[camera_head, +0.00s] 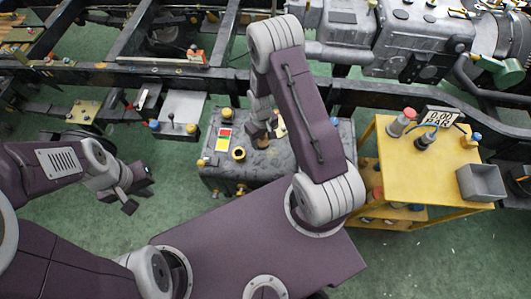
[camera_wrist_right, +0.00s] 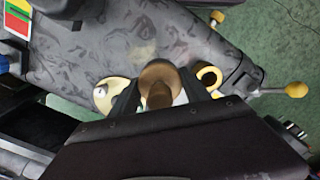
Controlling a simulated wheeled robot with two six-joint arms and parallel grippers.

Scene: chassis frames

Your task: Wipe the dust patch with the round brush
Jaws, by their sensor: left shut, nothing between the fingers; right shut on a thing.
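The round brush (camera_wrist_right: 158,82) has a brown rounded handle. My right gripper (camera_wrist_right: 162,95) is shut on it, one dark finger on each side, over the top of a dark grey box (camera_wrist_right: 75,75). In the head view my right gripper (camera_head: 262,132) is over this box (camera_head: 300,165), partly hidden by my arm. I cannot tell whether the bristles touch the surface. A faint pale smudge, probably the dust patch (camera_wrist_right: 142,48), shows on the box top beyond the brush in the wrist view. My left gripper (camera_head: 134,190) is shut and empty over the green floor, left of the box.
The box top carries a yellow ring fitting (camera_head: 238,154), a coloured label (camera_head: 224,138) and yellow caps. A yellow cart (camera_head: 420,165) with a gauge and a grey bin (camera_head: 481,182) stands right. Dark chassis rails (camera_head: 130,78) run behind. Green floor is clear at left.

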